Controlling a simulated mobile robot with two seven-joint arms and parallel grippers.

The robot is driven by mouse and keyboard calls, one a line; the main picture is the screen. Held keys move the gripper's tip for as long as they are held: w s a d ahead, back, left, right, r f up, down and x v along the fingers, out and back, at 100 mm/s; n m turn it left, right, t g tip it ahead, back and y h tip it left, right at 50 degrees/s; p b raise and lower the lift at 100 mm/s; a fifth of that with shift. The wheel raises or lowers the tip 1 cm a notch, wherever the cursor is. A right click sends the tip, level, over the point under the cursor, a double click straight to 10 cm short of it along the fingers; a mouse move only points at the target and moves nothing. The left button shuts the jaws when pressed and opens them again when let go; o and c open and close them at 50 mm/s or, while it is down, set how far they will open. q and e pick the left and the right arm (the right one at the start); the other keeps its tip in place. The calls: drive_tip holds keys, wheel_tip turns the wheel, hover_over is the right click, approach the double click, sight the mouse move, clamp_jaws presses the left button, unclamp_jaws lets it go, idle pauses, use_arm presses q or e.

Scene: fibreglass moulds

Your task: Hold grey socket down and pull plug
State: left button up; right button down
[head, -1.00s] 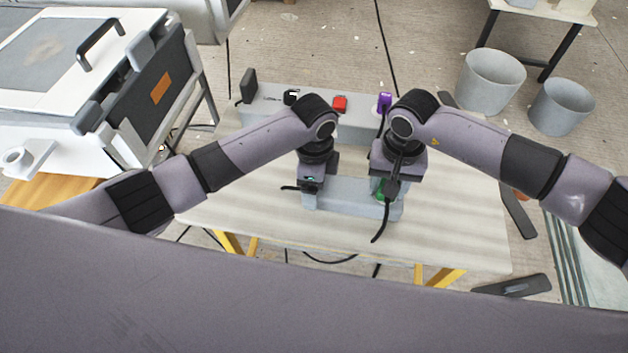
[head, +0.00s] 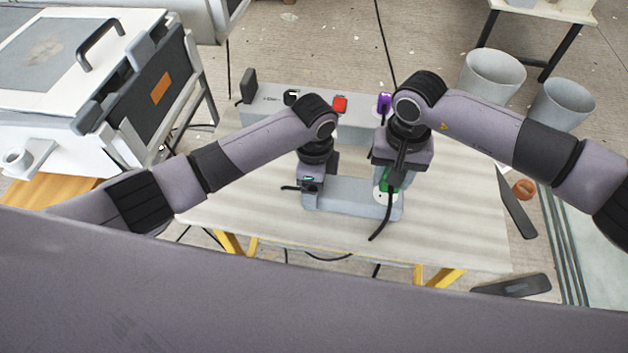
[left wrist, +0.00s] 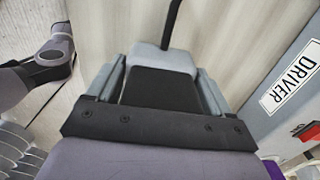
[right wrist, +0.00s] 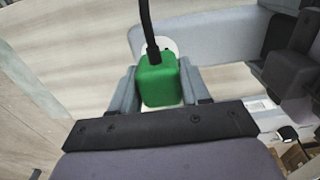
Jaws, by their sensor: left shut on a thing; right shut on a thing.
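My left gripper (left wrist: 160,88) is shut on a grey socket (left wrist: 172,58) with a black cord, its fingers on either side. In the head view the left gripper (head: 311,186) is at the left end of a low grey-blue block (head: 345,197). My right gripper (right wrist: 160,90) is shut on a green plug (right wrist: 160,78) with a black cable rising from its top. The plug also shows under the right gripper in the head view (head: 392,180). A white round face (head: 384,197) shows beside the plug; the contact between them is hidden.
A longer grey block (head: 360,127) behind carries a red piece (head: 340,104) and a purple piece (head: 384,103). A white label reading DRIVER (left wrist: 292,78) is on a grey face. The table's right side (head: 460,210) is clear.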

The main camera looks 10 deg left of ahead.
drive_tip(key=shift+r, duration=1.4)
drive_tip(key=shift+r, duration=2.5)
use_arm(q)
drive_tip(key=o, duration=1.3)
drive_tip(key=shift+o, duration=0.2)
wheel_tip(320, 180, up, 12)
drive_tip(key=shift+r, duration=0.1)
drive_tip(key=shift+s, duration=0.15)
use_arm(e)
drive_tip(key=shift+s, duration=0.15)
